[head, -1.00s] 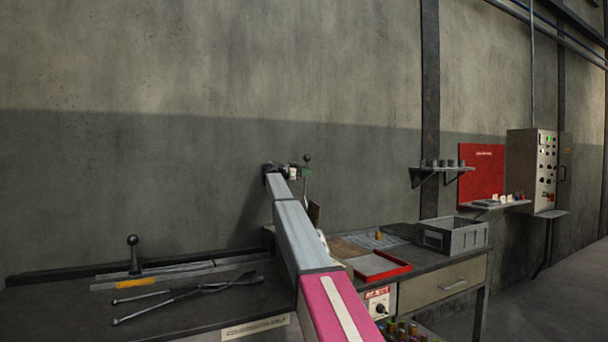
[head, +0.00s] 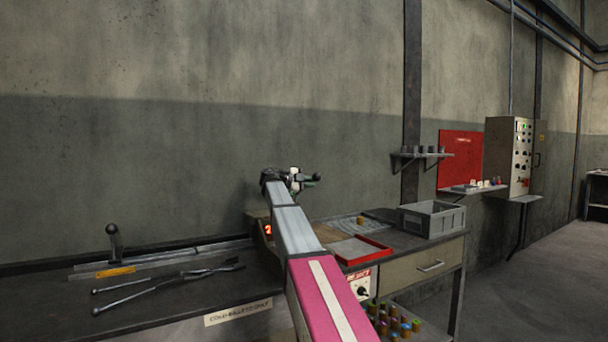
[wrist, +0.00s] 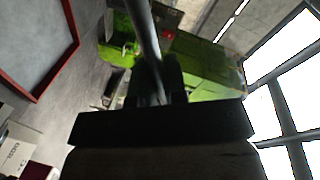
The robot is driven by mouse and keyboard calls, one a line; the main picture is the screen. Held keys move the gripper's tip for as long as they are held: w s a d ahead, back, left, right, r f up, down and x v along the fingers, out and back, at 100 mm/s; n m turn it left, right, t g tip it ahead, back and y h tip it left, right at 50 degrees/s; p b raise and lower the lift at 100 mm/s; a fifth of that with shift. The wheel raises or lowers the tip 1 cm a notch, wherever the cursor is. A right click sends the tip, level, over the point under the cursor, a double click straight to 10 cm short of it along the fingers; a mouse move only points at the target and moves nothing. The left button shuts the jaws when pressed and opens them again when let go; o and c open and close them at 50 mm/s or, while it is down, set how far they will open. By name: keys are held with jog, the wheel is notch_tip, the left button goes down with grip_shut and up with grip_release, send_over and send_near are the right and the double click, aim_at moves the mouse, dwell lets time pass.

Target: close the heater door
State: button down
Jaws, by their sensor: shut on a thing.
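The heater (head: 262,228) stands on the bench behind my arm. A bit of its dark body and a red lit display show; the rest, including its door, is hidden, so I cannot tell how far the door is open. My gripper (head: 296,180) is above the heater at the end of my outstretched arm. A lever with a dark ball end (head: 316,177) points right from it, nearly level. In the wrist view my gripper (wrist: 156,88) is shut on a grey rod (wrist: 143,32), which looks like this lever.
A red-rimmed tray (head: 388,254) and a grey bin (head: 462,219) are on the bench to the right. Long tongs (head: 165,282) and another ball-topped lever (head: 114,240) are on the left. A green machine (wrist: 205,70) shows in the wrist view.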

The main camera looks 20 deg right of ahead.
jog(key=shift+s+d+f+m, duration=0.1)
jog(key=shift+s+f+m, duration=0.3)
jog(key=shift+f, duration=0.35)
jog(key=shift+s+d+f+m, duration=0.15)
jog(key=shift+s+f+m, duration=0.2)
jog(key=shift+s+f, duration=0.3)
jog(key=shift+s+d+f+m, duration=0.1)
jog(key=shift+s+f+m, duration=0.25)
jog(key=shift+f, duration=0.5)
jog(key=c, duration=1.2)
grip_release()
jog(key=shift+a, duration=0.1)
jog(key=v, duration=1)
jog(key=shift+s+a+r, duration=0.1)
jog(key=shift+s+a, duration=0.1)
jog(key=shift+a, duration=0.1)
